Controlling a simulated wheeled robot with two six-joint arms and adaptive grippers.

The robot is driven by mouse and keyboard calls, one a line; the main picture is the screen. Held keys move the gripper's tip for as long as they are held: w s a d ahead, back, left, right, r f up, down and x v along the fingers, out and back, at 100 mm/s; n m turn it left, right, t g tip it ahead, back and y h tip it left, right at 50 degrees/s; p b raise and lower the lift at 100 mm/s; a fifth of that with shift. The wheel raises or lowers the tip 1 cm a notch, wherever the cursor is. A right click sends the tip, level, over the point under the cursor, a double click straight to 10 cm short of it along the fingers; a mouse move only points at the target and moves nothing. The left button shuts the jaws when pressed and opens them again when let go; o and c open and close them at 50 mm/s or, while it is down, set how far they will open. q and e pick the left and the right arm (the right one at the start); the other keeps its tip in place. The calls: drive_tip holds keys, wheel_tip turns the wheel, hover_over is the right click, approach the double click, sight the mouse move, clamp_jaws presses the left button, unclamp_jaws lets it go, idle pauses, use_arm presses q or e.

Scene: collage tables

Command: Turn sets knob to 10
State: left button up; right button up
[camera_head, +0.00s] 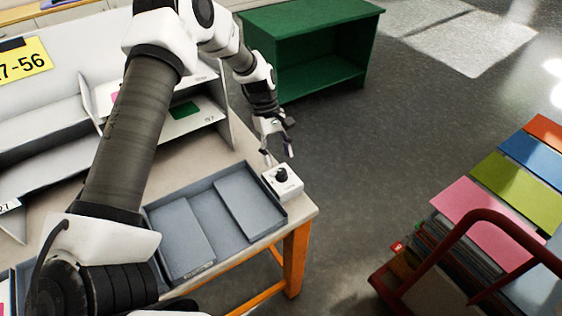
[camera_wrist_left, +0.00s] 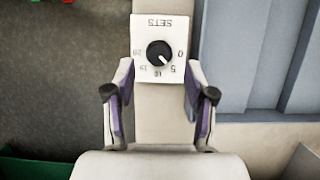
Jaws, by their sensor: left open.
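The sets knob (camera_head: 282,174) is a black dial on a small white box (camera_head: 289,186) at the table's corner. In the left wrist view the knob (camera_wrist_left: 160,53) sits on a white face labelled SETS, seen upside down, with numbers from 0 to 20. Its light pointer mark aims down and slightly right, between 5 and 10. My left gripper (camera_head: 279,154) is open and empty above the box. In the wrist view its fingers (camera_wrist_left: 158,82) are spread to either side, short of the knob and apart from it. My right gripper is not in view.
A grey tray (camera_head: 205,192) with two compartment-like panels lies beside the box on the table. Grey shelving (camera_head: 40,140) stands at left. A green cabinet (camera_head: 318,15) is on the floor behind. A red cart (camera_head: 470,222) with coloured boards stands at right, with clear floor between.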

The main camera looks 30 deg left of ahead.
sight(281, 171)
use_arm(q)
drive_tip(key=x, duration=0.5)
drive_tip(key=shift+w+a, duration=0.25)
drive_tip(key=shift+w, duration=0.05)
drive_tip(key=shift+s+d+r, duration=0.1)
drive_tip(key=shift+s, duration=0.1)
clamp_jaws()
drive_tip(key=shift+m, duration=0.3)
drive_tip(key=m+g, duration=0.1)
drive_tip(key=m, duration=0.2)
drive_tip(key=shift+d+y, duration=0.1)
drive_tip(key=shift+y, duration=0.3)
drive_tip(key=m+g+y, duration=0.1)
drive_tip(key=m, duration=0.4)
drive_tip(key=shift+w, duration=0.1)
drive_tip(key=shift+g, duration=0.3)
